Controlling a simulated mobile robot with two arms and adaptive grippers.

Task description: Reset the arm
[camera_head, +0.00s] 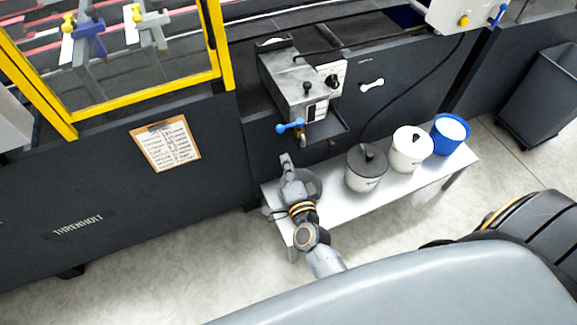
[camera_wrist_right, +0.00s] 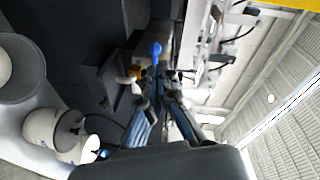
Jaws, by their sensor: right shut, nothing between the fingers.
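My right gripper (camera_head: 286,158) is raised above the left end of a low white bench, just below and left of the glue unit. Its fingers are shut and empty, pointing up toward the machine. In the right wrist view the gripper (camera_wrist_right: 160,78) has its fingertips close together. A blue valve handle (camera_head: 290,126) on the glue unit lies just beyond the fingertips in the head view; it also shows in the right wrist view (camera_wrist_right: 154,48). I cannot tell the exact gap. My left gripper is not in view.
The bench (camera_head: 345,207) holds a dark-lidded pot (camera_head: 365,175), a white pot (camera_head: 406,157) and a blue bucket (camera_head: 447,146). A round grey item (camera_head: 314,183) is partly behind my gripper. The glue unit (camera_head: 297,88) juts from the dark machine. Floor left of the bench is clear.

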